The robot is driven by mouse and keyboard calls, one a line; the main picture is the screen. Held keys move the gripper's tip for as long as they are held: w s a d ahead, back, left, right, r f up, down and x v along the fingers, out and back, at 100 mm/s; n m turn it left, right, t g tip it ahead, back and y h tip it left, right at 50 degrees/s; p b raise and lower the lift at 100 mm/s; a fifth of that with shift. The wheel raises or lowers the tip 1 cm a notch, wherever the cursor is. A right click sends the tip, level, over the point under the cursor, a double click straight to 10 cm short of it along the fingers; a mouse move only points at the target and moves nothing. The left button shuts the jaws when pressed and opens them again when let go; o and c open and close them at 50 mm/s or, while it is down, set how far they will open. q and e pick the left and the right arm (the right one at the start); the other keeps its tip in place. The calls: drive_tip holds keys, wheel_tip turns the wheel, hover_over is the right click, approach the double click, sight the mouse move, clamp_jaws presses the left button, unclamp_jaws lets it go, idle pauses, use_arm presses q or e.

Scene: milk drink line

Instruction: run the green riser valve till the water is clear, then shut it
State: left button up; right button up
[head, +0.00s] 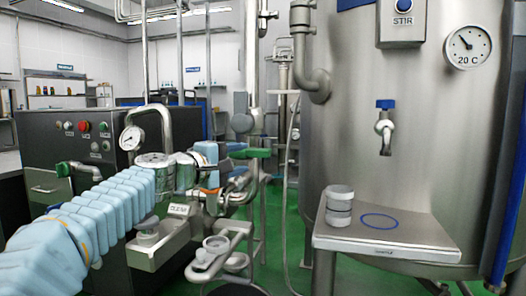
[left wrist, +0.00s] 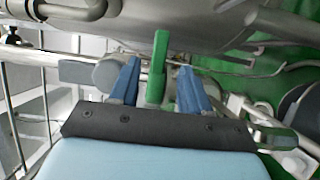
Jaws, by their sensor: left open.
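The green riser valve handle (head: 252,153) sits on the metal pipework in the middle of the head view. In the left wrist view the green handle (left wrist: 160,48) stands between the two blue fingers, with a gap visible on each side. My left gripper (head: 222,152) is open around the handle, and its fingers do not appear closed on it. The left gripper also shows in the wrist view (left wrist: 160,82). I see no running water; the outlet is partly hidden behind my arm and the pipes. My right gripper is not in view.

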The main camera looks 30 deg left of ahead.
sight(255, 154)
use_arm(q)
drive_tip(key=w+p, duration=0.1)
drive_tip(key=w, duration=0.4)
drive_tip(key=w+d+p, duration=0.1)
drive_tip(key=w, duration=0.2)
drive_tip(key=shift+d+r+p, duration=0.1)
drive_tip(key=shift+p, duration=0.2)
drive_tip(key=shift+w+d, duration=0.1)
drive_tip(key=shift+w, duration=0.2)
drive_tip(key=shift+c, duration=0.5)
clamp_jaws()
